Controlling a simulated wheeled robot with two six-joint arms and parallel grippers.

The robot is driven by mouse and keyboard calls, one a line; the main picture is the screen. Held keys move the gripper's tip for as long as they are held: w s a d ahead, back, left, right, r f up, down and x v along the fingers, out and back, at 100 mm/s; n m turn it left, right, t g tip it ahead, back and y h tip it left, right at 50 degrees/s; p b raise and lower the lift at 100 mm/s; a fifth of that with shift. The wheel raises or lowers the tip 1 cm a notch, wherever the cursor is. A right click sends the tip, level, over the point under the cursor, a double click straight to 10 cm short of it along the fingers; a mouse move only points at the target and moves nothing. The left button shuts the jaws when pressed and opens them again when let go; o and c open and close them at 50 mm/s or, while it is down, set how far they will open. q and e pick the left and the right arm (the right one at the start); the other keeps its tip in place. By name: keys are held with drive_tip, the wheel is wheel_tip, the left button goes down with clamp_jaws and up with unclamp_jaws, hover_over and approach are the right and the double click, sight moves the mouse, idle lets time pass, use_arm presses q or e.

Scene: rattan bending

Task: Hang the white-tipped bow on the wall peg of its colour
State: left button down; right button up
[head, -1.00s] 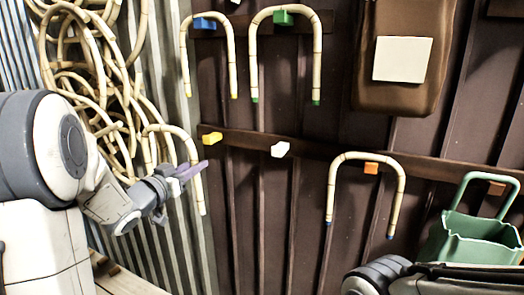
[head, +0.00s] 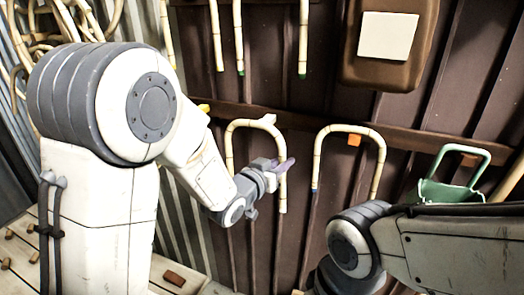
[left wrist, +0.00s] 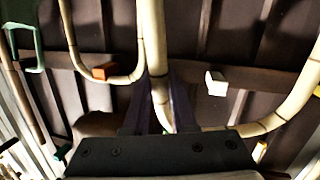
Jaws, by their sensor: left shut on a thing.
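My left gripper (head: 284,166) has purple fingers and is shut on the right leg of the cream rattan bow (head: 232,140), whose visible tip looks white. The bow hangs upright, arch up. The white peg (head: 268,119) shows at the upper right of its arch in the head view. In the left wrist view, upside down, the gripper (left wrist: 160,110) grips the bow's leg (left wrist: 151,40), and the white peg (left wrist: 215,83) appears inside the bow's curve. I cannot tell whether the bow touches the peg. My right gripper is not in view.
A blue-tipped bow (head: 319,150) hangs at the orange peg (head: 354,140), just right of the held bow. Legs of other bows (head: 238,40) hang above. The yellow peg (head: 204,107) is to the left, a green bucket (head: 452,192) to the right.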

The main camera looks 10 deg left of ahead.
use_arm(q)
drive_tip(key=w+a+x, duration=0.1)
drive_tip(key=a+x, duration=0.1)
drive_tip(key=x, duration=0.8)
drive_tip(key=shift+w+d+p, duration=0.2)
drive_tip(key=shift+w+p, duration=0.1)
drive_tip(key=shift+p, duration=0.1)
idle(0.5)
drive_tip(key=shift+f, duration=0.15)
drive_tip(key=c, duration=0.6)
unclamp_jaws()
drive_tip(key=shift+c, duration=0.2)
drive_tip(key=shift+s, duration=0.1)
